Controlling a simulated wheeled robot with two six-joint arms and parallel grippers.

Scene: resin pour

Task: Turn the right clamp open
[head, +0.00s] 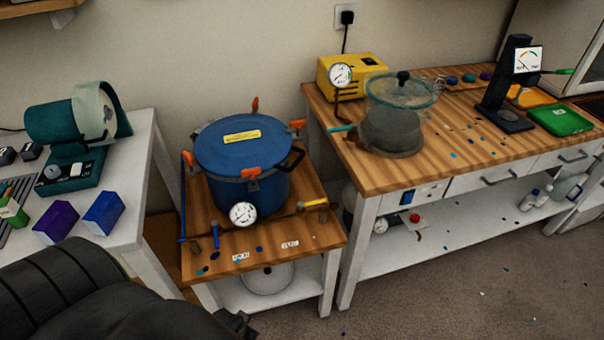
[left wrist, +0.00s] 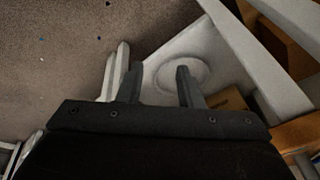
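A blue pressure pot (head: 243,150) with a flat blue lid stands on a small wooden-topped cart. Several orange clamps sit around its rim. The right clamp (head: 298,125) is at the rim's right side, near a dark handle; its exact turn is too small to tell. Other clamps are at the back (head: 255,104), the front (head: 251,172) and the left (head: 188,157). My left arm comes in dark at the lower left of the head view. In the left wrist view my left gripper (left wrist: 158,68) has its fingers apart with nothing between them, above the cart's lower part. My right gripper is not in view.
A round gauge (head: 243,214) and a yellow-handled valve (head: 314,203) are at the pot's front. A white table (head: 150,150) with boxes stands left, a wooden bench (head: 420,170) right. The cart's lower shelf (head: 235,293) holds a round white thing. Floor is open in front.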

